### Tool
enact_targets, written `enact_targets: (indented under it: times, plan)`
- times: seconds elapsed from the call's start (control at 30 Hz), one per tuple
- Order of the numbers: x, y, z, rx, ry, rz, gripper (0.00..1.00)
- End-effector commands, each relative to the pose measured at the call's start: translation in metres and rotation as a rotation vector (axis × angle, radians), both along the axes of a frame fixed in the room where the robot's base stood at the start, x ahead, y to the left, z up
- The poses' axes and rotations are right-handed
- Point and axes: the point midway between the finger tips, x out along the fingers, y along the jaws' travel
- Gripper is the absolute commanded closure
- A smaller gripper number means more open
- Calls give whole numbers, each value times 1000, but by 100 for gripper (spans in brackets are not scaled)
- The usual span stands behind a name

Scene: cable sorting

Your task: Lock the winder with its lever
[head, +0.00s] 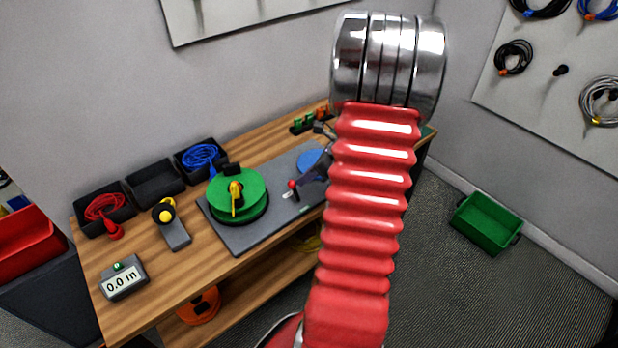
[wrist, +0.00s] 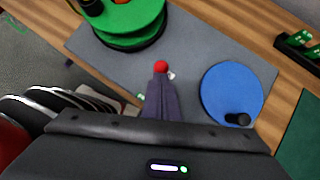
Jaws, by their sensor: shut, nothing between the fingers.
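The winder is a green reel (head: 250,187) with a yellow crank on top, standing on a grey board; its edge shows at the top of the wrist view (wrist: 130,22). The lever has a red ball knob (head: 292,184) and stands on the board to the right of the reel. The knob also shows in the wrist view (wrist: 160,65). My gripper (wrist: 161,79) is shut and empty, its dark fingertips right at the knob. I cannot tell whether they touch it. The fingertips hide most of the lever's arm.
A blue disc (wrist: 230,85) with a black knob lies on the board (head: 240,241) right of the lever. Black bins with red cable (head: 103,208) and blue cable (head: 201,156) line the bench's back. A meter (head: 123,282) reads 0.0 m. A green crate (head: 487,222) is on the floor.

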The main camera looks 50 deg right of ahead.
Motion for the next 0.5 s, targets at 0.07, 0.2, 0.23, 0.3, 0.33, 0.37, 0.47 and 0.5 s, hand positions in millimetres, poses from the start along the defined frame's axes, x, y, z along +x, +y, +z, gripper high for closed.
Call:
enact_targets:
  times: [0.07, 0.2, 0.23, 0.3, 0.33, 0.37, 0.47, 0.5]
  plan:
    - [0, 0, 1, 0, 0, 0, 100]
    - [0, 0, 5, -1, -1, 0, 100]
    - [0, 0, 6, -1, -1, 0, 100]
    - [0, -1, 9, -1, -1, 0, 100]
    - [0, -1, 10, -1, -1, -1, 100]
    - [0, -1, 11, 0, -2, -1, 100]
    - [0, -1, 14, -1, -2, -1, 100]
    - [-1, -1, 15, -1, -2, -1, 100]
